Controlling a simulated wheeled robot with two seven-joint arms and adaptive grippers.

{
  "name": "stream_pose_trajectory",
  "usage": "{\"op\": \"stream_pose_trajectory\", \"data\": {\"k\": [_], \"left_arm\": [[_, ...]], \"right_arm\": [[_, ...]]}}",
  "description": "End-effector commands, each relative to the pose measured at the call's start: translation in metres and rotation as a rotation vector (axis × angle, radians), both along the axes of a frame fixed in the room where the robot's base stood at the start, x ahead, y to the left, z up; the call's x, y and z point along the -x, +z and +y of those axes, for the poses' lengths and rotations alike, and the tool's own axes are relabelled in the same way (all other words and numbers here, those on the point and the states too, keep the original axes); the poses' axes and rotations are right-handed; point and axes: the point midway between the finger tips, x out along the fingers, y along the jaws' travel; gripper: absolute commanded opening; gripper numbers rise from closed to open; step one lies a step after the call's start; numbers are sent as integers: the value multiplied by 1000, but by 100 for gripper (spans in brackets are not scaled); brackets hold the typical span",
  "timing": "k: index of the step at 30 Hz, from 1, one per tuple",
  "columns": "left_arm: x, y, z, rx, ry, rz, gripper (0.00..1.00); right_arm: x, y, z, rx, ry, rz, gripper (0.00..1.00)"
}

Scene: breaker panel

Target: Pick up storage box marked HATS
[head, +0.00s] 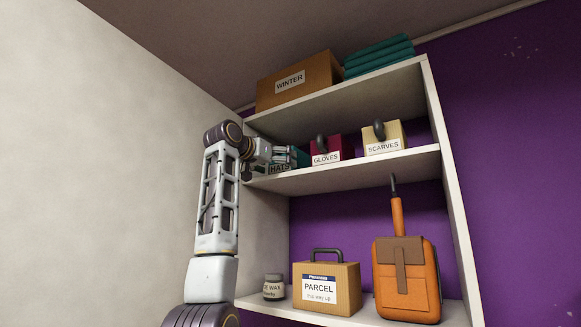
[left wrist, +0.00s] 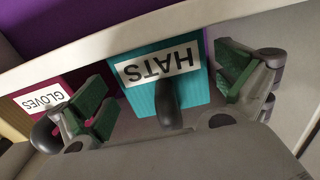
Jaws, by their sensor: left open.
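The teal storage box marked HATS stands at the left end of the middle shelf (head: 365,168). In the head view my left gripper (head: 281,155) is in front of it and hides most of it, leaving part of the HATS label (head: 279,169) showing. In the left wrist view the HATS box (left wrist: 197,95) appears upside down, with a dark handle (left wrist: 168,103) on its front. My left gripper is open, one green-padded finger on each side of the box. I cannot tell whether the pads touch it. My right gripper is not in view.
A dark red GLOVES box (head: 326,150) stands just right, close to one finger, and a yellow SCARVES box (head: 384,139) stands beyond it. Above are a WINTER box (head: 299,82) and folded teal cloths (head: 378,56). Below are a jar (head: 273,287), PARCEL box (head: 326,286) and orange backpack (head: 406,278).

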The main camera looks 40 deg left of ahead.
Motion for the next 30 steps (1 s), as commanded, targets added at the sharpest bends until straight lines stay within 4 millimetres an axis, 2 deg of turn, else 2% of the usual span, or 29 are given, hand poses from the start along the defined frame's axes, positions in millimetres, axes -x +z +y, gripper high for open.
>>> {"op": "stream_pose_trajectory", "data": {"k": [12, 29, 30], "left_arm": [[-33, 2, 5, 0, -1, 1, 100], [-36, 1, 5, 0, 0, 0, 100], [-36, 1, 5, 0, 0, 0, 97]], "right_arm": [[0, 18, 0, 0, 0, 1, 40], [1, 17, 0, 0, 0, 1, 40], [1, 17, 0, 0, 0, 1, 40]]}}
